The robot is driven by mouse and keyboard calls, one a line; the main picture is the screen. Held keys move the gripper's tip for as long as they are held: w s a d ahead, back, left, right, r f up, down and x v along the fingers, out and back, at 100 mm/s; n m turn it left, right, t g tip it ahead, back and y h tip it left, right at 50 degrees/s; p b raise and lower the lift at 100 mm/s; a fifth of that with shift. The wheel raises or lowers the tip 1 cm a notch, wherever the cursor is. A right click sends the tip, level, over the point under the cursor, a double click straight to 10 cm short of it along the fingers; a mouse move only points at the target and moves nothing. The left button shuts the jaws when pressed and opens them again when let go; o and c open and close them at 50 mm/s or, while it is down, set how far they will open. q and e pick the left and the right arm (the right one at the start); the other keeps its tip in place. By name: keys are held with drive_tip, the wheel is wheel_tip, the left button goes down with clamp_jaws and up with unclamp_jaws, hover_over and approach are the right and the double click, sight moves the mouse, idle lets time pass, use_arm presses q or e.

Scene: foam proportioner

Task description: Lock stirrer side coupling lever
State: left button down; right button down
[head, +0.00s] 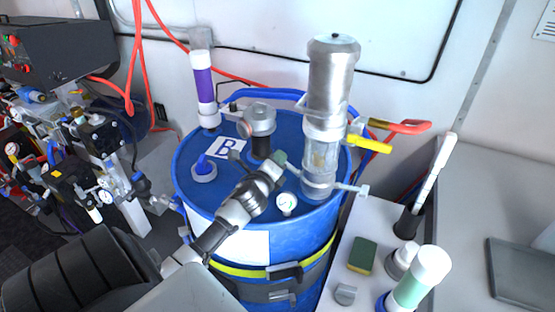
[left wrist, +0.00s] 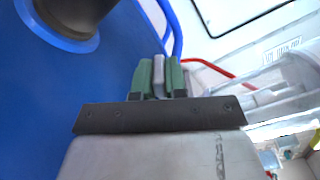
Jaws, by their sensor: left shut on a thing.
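The stirrer (head: 333,75) stands upright on the blue drum lid (head: 225,190), with a metal upper body and a clear lower section. Grey coupling levers stick out at its base; one lever (head: 352,189) points right. My left gripper (head: 279,158) reaches in over the drum, with its green fingertips just left of the stirrer's base. In the left wrist view the green fingers (left wrist: 159,78) are shut on a grey lever (left wrist: 159,72), which shows as a narrow strip between them. The rest of that lever is mostly hidden by the gripper. My right gripper is not in view.
A yellow-handled valve (head: 370,144) is right of the stirrer. A side shelf (head: 340,270) holds a sponge and bottles.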

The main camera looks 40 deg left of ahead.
sight(290, 168)
use_arm(q)
drive_tip(key=shift+d+r+m+p, duration=0.2)
drive_tip(key=shift+r+m+p, duration=0.25)
drive_tip(key=shift+m, duration=0.15)
drive_tip(key=m, duration=0.1)
drive_tip(key=d+r+m+p, duration=0.1)
drive_tip(key=m+p, duration=0.1)
drive_tip(key=shift+w+d+r, duration=0.15)
drive_tip(key=shift+w+r, duration=0.1)
drive_tip(key=shift+r, duration=0.05)
drive_tip(key=m+p, duration=0.1)
drive_tip(key=d+m, duration=0.1)
drive_tip(key=m, duration=0.1)
drive_tip(key=shift+w+d+r+p, duration=0.15)
drive_tip(key=shift+w+r+p, duration=0.05)
drive_tip(key=shift+r+p, duration=0.2)
drive_tip(key=shift+w+d+r+m+p, duration=0.15)
drive_tip(key=shift+d+m+p, duration=0.2)
drive_tip(key=shift+m, duration=0.25)
drive_tip(key=c, duration=1.2)
unclamp_jaws()
drive_tip(key=shift+o, duration=0.2)
